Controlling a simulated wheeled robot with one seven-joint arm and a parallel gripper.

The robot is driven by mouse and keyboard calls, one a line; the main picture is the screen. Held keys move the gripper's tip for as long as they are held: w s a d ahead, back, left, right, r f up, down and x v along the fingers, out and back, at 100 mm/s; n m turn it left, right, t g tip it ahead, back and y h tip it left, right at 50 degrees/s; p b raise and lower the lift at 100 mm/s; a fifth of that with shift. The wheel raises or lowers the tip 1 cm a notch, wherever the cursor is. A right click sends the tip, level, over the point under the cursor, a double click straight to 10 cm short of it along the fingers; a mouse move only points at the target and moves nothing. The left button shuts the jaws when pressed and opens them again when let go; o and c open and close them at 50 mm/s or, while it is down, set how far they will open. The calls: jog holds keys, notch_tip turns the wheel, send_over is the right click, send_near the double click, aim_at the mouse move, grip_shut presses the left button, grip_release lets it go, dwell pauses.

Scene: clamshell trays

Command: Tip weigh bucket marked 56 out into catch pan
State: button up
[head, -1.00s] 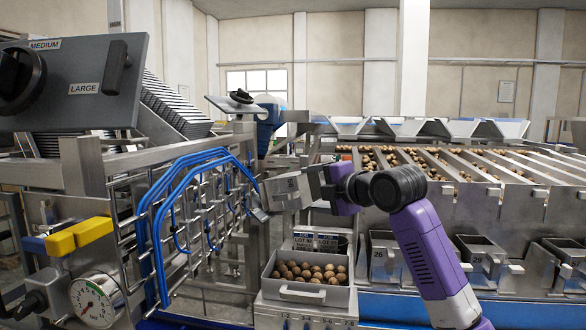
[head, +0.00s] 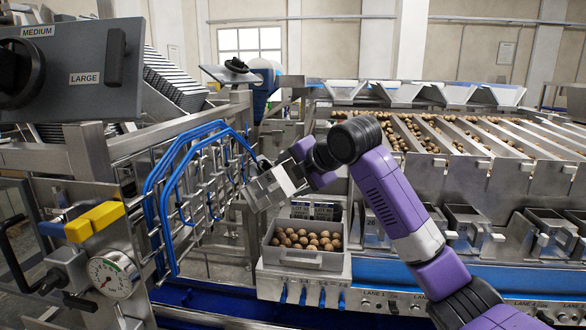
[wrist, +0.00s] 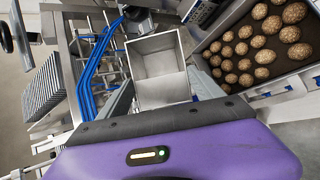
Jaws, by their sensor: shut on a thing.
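My gripper (head: 290,177) is shut on a small square metal weigh bucket (head: 266,189), which looks tilted in the head view. I cannot read a number on it. In the wrist view the bucket (wrist: 158,72) opens toward the camera, and the inside that shows looks empty. A grey pan (head: 295,260) with a front handle holds many brown nuts, and I take it to be the catch pan. The bucket is above the pan's left side and apart from it. The pan's nuts also show at the upper right of the wrist view, beside the bucket.
Blue hoses (head: 165,195) and a metal rack stand close left of the bucket. Several weigh buckets (head: 470,225) line the sorter at right, below sloped nut lanes (head: 480,150). A yellow handle (head: 95,222) and a gauge (head: 112,275) are at lower left.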

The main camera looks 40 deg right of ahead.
aim_at(281, 168)
jog(key=shift+w+a+r+n+g+h+p, duration=0.25)
jog(key=shift+r+g+p, duration=0.4)
jog(key=shift+p, duration=0.85)
jog(key=shift+w+d+r+n+g+h+p, duration=0.1)
jog(key=shift+w+r+g+p, duration=0.25)
jog(key=shift+g+p, duration=0.8)
jog(key=shift+w+a+r+n+g+h+p, duration=0.15)
jog(key=shift+w+r+g+p, duration=0.25)
jog(key=shift+p, duration=1.4)
jog(key=g+p, duration=0.2)
jog(key=p, duration=0.2)
jog(key=shift+w+a, duration=0.1)
jog(key=shift+w, duration=0.05)
jog(key=shift+w+f+n+h, duration=0.1)
jog(key=shift+f+n+h, duration=0.1)
jog(key=shift+n+h, duration=0.15)
jog(key=shift+w+a+n+g+h, duration=0.1)
jog(key=shift+w+n+g+h, duration=0.1)
jog(key=shift+g, duration=0.6)
jog(key=shift+w+n+g+h, duration=0.1)
jog(key=shift+w+g+h, duration=0.05)
jog(key=shift+g, duration=0.65)
